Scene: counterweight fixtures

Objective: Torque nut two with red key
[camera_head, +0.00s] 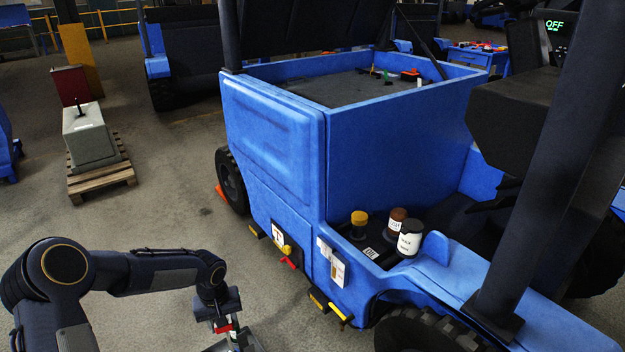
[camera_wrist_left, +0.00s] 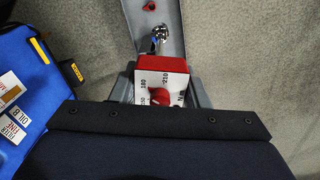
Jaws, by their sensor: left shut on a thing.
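My left gripper (camera_head: 226,328) reaches down low at the bottom of the head view, beside the blue vehicle. It is shut on a red key (camera_wrist_left: 161,66), which has a white scale plate with numbers such as 180 and 210. The red key also shows in the head view (camera_head: 223,328). Beyond the key in the wrist view is a grey metal bar (camera_wrist_left: 174,18) with a shiny chrome piece (camera_wrist_left: 160,36) and a small red knob (camera_wrist_left: 150,6). I cannot tell whether the chrome piece touches the bar. No nut can be made out clearly. My right gripper is not in view.
The blue vehicle (camera_head: 273,135) stands close at right, with labels, a red handle (camera_head: 290,263) and a yellow handle (camera_head: 340,312) on its side. Several containers (camera_head: 409,237) stand in its recess. A grey block (camera_head: 88,137) rests on a wooden pallet (camera_head: 118,176). Floor between is clear.

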